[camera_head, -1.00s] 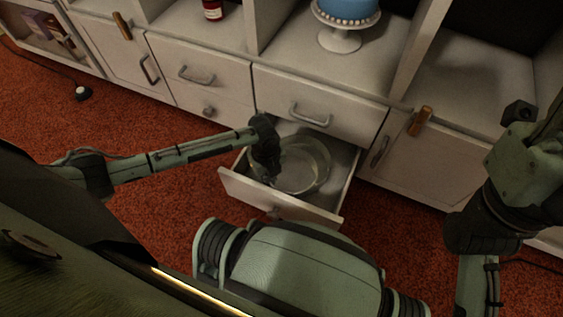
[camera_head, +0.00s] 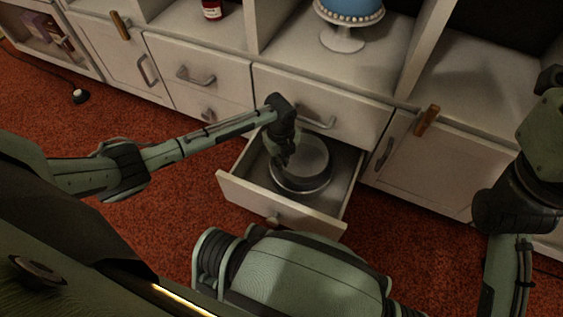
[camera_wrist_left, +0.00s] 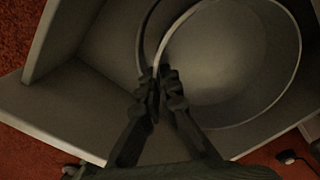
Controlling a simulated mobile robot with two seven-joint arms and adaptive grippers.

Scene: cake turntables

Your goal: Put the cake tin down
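The round grey metal cake tin (camera_head: 311,158) is inside the open lower drawer (camera_head: 331,204). In the left wrist view the tin (camera_wrist_left: 235,60) shows its open inside and thin rim. My left gripper (camera_head: 283,163) reaches down at the tin's left side. In the left wrist view its fingers (camera_wrist_left: 160,88) are closed together on the tin's rim and wall. A dark curved band shows around the tin's lower part. I cannot tell whether the tin's base touches the drawer floor. My right arm is at the right edge; its fingertips are not in view.
The cabinet's upper drawer (camera_head: 352,109) is shut just above the open one. A blue cake (camera_head: 350,8) stands on a white stand (camera_head: 342,38) on the shelf. A red jar (camera_head: 212,10) stands further left. Red carpet (camera_head: 150,230) lies in front.

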